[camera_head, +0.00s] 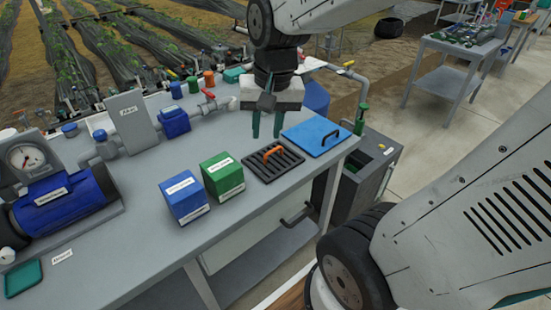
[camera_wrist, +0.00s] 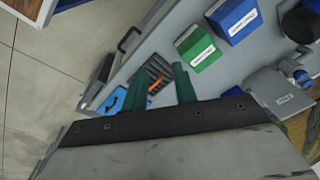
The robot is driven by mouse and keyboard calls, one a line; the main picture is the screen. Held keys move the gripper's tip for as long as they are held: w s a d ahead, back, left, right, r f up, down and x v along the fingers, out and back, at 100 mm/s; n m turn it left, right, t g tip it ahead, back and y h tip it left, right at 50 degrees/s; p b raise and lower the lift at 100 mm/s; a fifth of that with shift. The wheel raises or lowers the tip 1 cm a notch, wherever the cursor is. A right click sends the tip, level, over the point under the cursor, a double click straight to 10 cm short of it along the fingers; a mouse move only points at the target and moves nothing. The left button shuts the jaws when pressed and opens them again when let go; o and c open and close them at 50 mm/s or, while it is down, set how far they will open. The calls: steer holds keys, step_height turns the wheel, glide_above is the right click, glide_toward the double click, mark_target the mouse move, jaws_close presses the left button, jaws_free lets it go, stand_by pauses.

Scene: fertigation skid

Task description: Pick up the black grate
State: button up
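The black grate (camera_head: 262,164) lies flat on the grey bench between the green box and the blue panel. It has slots and an orange handle (camera_head: 273,153) on top. My gripper (camera_head: 266,134) hangs above and behind the grate, fingers pointing down, with a gap between the two green fingers and nothing seen between them. In the wrist view the grate (camera_wrist: 158,68) and its orange handle (camera_wrist: 155,87) show beyond and between the open fingers (camera_wrist: 180,80). The fingers are apart from the grate. One finger hides part of the grate's edge in the wrist view.
A green box (camera_head: 222,175) and a blue box (camera_head: 184,197) stand left of the grate. A blue panel (camera_head: 302,139) with a black handle lies right of it. Valves and pipe (camera_head: 212,107) run along the back. A pump with a gauge (camera_head: 60,197) stands at left.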

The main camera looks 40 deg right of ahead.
steer(key=w+d+f+m, duration=0.6)
steer(key=w+d+f, duration=0.1)
steer(key=w+f, duration=0.15)
steer(key=m, duration=0.5)
glide_above(273, 150)
steer(key=s, duration=0.2)
step_height(273, 150, down, 7)
steer(key=shift+t, duration=0.3)
steer(key=f, duration=0.2)
steer(key=w+f, duration=0.1)
steer(key=f, duration=0.2)
steer(key=w+f, duration=0.1)
steer(key=f, duration=0.2)
steer(key=shift+w+d+f, duration=0.1)
steer(key=shift+d+f, duration=0.05)
steer(key=shift+f, duration=0.1)
jaws_close()
